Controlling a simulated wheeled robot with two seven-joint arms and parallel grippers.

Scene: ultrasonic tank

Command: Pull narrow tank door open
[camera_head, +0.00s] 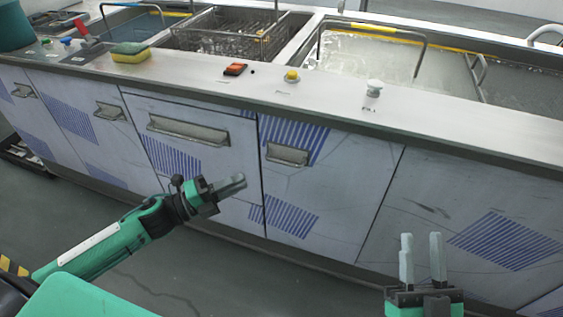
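The narrow tank door (293,196) is a pale cabinet panel with blue striped patches. It lies flush with the cabinet front, with its handle (287,154) near its top. My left gripper (237,183) is in front of the wide door, left of and below that handle and apart from it in the picture. Its fingers overlap in this view, so their gap cannot be made out. My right gripper (422,248) points up at the lower right, away from the handle. Its two fingers are apart with nothing between them.
The wide door (225,170) with a long handle adjoins on the left. A panel (440,210) without a visible handle is on the right. The counter (215,75) above holds a yellow-green sponge (130,52), knobs and open tanks. The grey floor (260,275) in front is clear.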

